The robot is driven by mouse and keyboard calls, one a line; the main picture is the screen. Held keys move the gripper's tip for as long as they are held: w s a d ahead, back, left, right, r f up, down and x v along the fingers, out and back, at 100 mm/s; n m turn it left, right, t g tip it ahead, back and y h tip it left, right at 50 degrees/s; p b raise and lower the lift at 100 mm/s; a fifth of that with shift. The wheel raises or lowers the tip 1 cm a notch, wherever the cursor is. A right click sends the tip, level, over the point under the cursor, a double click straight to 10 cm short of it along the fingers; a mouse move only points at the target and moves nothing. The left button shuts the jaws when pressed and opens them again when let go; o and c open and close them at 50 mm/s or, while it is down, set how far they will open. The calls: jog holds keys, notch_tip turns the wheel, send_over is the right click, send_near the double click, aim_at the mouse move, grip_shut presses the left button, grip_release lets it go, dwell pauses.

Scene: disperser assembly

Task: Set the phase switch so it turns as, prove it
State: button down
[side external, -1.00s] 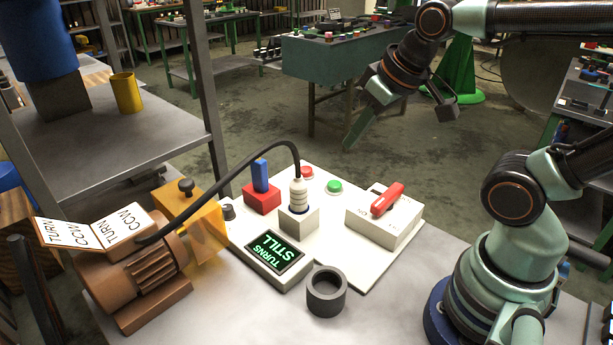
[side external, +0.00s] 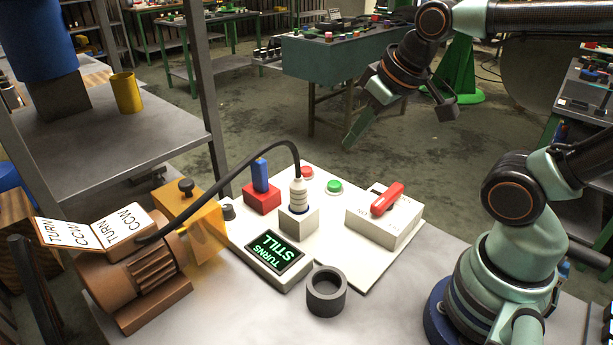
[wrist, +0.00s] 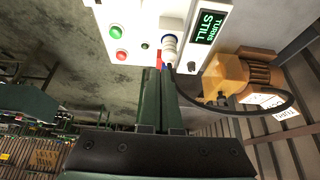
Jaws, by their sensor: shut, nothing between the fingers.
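The white control board (side external: 345,271) lies on the bench. It carries a box with a red rotary switch handle (side external: 387,199), a green button (side external: 334,187), a red button (side external: 306,173) and a blue lever on a red base (side external: 261,178). The display (side external: 277,253) reads "TURNS STILL". A plug (side external: 298,193) stands in its socket with a black cable to the brown motor (side external: 152,275). A card (side external: 124,226) on the motor reads "TURN CCW". My gripper (side external: 350,143) is raised behind the board, apart from everything. In the wrist view its fingers (wrist: 160,75) are together and empty.
A dark ring-shaped cup (side external: 326,292) stands on the bench in front of the board. A yellow block with a knob (side external: 187,205) is beside the motor. A shelf post (side external: 201,80) rises at the left. Bare bench shows at the front.

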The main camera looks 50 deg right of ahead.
jog(key=w+d+f+n+t+h, duration=0.1)
jog(key=w+d+f+n, duration=0.1)
jog(key=w+d+f, duration=0.45)
jog(key=n+t+h, duration=0.2)
jog(key=n, duration=0.1)
send_over(338, 186)
notch_tip(338, 186, down, 5)
jog(key=shift+w+d, duration=0.1)
jog(key=shift+f, duration=4.4)
jog(key=shift+f, duration=0.2)
jog(key=shift+f, duration=0.2)
